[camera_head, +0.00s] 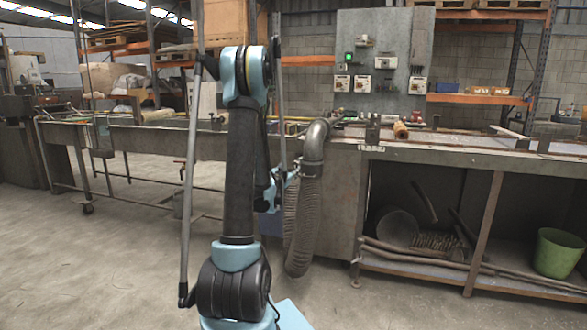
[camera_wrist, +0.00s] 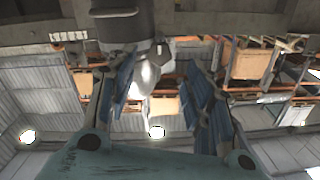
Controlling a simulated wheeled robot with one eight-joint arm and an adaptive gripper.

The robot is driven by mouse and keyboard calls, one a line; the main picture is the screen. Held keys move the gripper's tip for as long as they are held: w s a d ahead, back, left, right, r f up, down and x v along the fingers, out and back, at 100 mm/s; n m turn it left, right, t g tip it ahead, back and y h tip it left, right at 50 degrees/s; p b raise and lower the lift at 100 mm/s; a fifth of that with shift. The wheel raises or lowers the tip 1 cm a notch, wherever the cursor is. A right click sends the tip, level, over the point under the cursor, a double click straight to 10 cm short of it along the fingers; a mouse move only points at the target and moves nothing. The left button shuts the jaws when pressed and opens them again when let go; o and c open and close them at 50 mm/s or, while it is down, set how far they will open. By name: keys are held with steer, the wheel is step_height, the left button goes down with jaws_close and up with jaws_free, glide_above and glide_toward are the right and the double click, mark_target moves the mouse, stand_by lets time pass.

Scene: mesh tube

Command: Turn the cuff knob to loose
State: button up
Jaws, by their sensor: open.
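A grey ribbed tube (camera_head: 300,225) hangs from a metal elbow (camera_head: 316,140) at the bench edge in the head view. My gripper (camera_head: 290,176) is beside the tube's upper end, partly hidden behind my arm. In the wrist view, a grey cylinder, seemingly the cuff (camera_wrist: 140,22), crosses the top. A small dark piece with a light mark, possibly the knob (camera_wrist: 160,48), sticks out below it. My gripper (camera_wrist: 163,70) is open, its blue-padded fingers to either side of and below that piece. I cannot tell whether they touch it, nor which way the knob is turned.
A long workbench (camera_head: 455,150) runs behind the tube. A green bucket (camera_head: 558,253) stands on its lower shelf at right. A control panel (camera_head: 385,65) is on the back wall. The concrete floor (camera_head: 110,265) is clear at left.

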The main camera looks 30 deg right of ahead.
mark_target(295, 165)
steer(key=x, duration=0.8)
steer(key=shift+w+d, duration=0.2)
steer(key=shift+d, duration=0.05)
steer(key=c, duration=1.1)
steer(key=shift+o, duration=0.3)
steer(key=shift+a, duration=0.25)
steer(key=shift+d, duration=0.2)
steer(key=shift+c, duration=0.2)
